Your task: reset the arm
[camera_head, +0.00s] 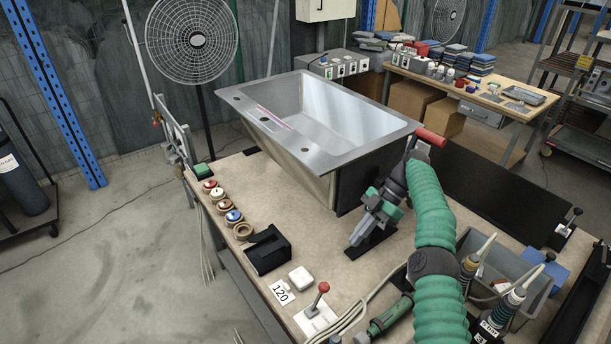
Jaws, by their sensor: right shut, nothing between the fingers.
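My right arm, in a green ribbed sleeve, comes up from the bottom right of the head view and bends down to the left. My right gripper (359,236) is shut and empty. It points down and left over the workbench (330,255), just in front of the sink's right end. The steel sink (385,121) rests on a dark support on the bench. A red-ended handle (430,137) shows beside my right wrist. Whether the fingertips touch the bench or the dark piece below them cannot be told. My left gripper is not in view.
Several round buttons (233,216) line the bench's left edge. Near the front are a black holder (267,251), a white block (301,278) and a red-knobbed lever (320,294). A grey bin (510,262) with tools stands at right. Bench between holder and gripper is clear.

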